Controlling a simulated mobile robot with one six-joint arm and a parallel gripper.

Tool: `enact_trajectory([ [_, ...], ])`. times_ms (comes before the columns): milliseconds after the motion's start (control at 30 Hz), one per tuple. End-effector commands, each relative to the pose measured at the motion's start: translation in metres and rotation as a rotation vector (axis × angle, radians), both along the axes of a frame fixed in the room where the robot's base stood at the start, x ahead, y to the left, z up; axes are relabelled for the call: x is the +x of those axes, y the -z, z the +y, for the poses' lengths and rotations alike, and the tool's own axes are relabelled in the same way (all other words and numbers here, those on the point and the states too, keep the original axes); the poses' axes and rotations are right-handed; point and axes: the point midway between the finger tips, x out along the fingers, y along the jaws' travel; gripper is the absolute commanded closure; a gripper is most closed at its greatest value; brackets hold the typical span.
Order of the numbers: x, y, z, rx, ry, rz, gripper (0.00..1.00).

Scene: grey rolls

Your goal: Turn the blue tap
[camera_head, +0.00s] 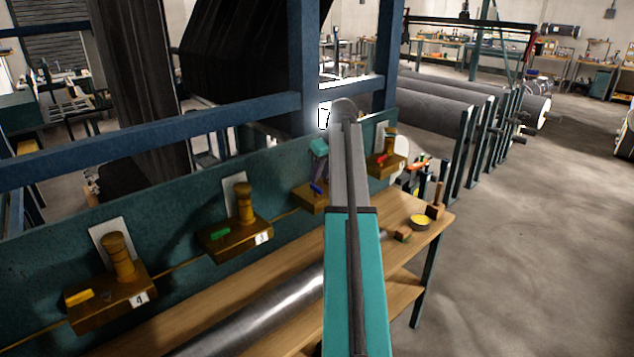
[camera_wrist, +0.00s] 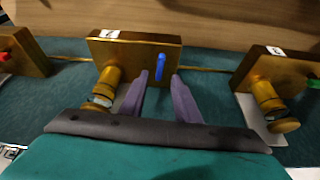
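The blue tap (camera_wrist: 160,66) is a small lever on a brass block (camera_wrist: 114,50), upright in the wrist view. In the head view the blue tap (camera_head: 316,188) shows just left of my arm, on the block second from the far end. My gripper (camera_wrist: 158,82) is open in the wrist view. Its two purple-grey fingers point at the block, one to each side of the tap's line. The tap's lower end lies close to the left fingertip; I cannot tell whether they touch. In the head view my arm hides part of this block.
Similar blocks carry a red tap (camera_head: 381,160), a green tap (camera_head: 219,233) and a yellow tap (camera_head: 79,297) along the teal panel (camera_head: 60,250). Below is a wooden bench (camera_head: 300,250) with a metal roll (camera_head: 262,312). A yellow tin (camera_head: 420,222) stands at its far end.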

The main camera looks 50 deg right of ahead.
Motion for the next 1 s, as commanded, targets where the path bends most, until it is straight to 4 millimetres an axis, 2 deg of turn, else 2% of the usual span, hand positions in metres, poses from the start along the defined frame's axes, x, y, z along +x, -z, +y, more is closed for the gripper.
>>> enact_trajectory([
  [400,0.015,0.037,-0.003,0.001,0.001,0.001,0.71],
  [867,0.017,0.045,-0.004,-0.001,0.001,0.0,0.71],
  [1000,0.017,0.045,-0.004,0.0,0.002,0.0,0.91],
])
